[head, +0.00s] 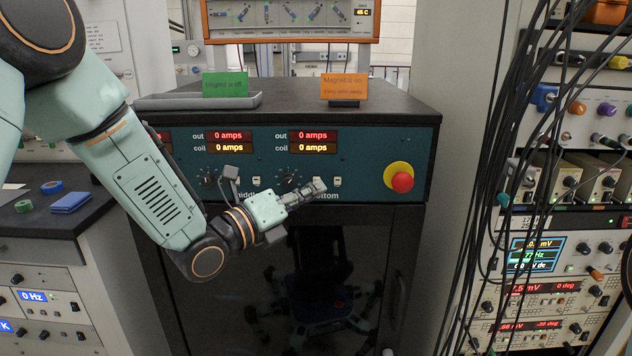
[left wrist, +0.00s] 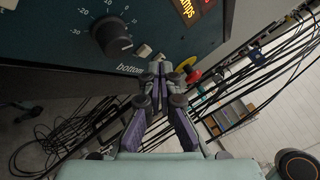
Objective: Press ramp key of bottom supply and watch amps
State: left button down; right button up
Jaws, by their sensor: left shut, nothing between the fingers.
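The bottom supply is at the right of the dark teal panel (head: 365,150). Its red out display (head: 313,135) and amber coil display (head: 313,148) both read 0 amps. Its dial knob (head: 288,179) also shows in the left wrist view (left wrist: 112,36). Two small pale keys sit right of the knob, a left key (left wrist: 143,50) and a right key (left wrist: 160,57); which is the ramp key is not legible. My left gripper (head: 320,187) is shut and empty, its tips close to the right key (head: 338,181). I cannot tell whether they touch. My right gripper is not in view.
A red stop button (head: 402,182) on a yellow disc is right of the keys. A green card (head: 225,84) and an orange card (head: 344,87) stand on the cabinet top (head: 290,101). Black cables (head: 490,150) hang before the right rack.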

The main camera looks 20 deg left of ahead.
pick_arm(q)
jog(key=shift+w, duration=0.45)
jog(key=shift+w+a+b, duration=0.2)
jog(key=shift+w+b, duration=0.2)
jog(key=shift+b, duration=0.05)
dwell(0.9)
jog(key=shift+s, duration=0.1)
jog(key=shift+s+d, duration=0.2)
jog(key=shift+s, duration=0.55)
jog(key=shift+s+d+b, duration=0.15)
jog(key=shift+s+d, duration=0.1)
jog(key=shift+s, duration=0.55)
jog(key=shift+s+d+b, duration=0.15)
jog(key=shift+s+d, duration=0.05)
jog(key=shift+s, duration=0.6)
jog(key=shift+s+d+b, duration=0.15)
jog(key=shift+s+d, duration=0.1)
jog(key=shift+s, duration=0.55)
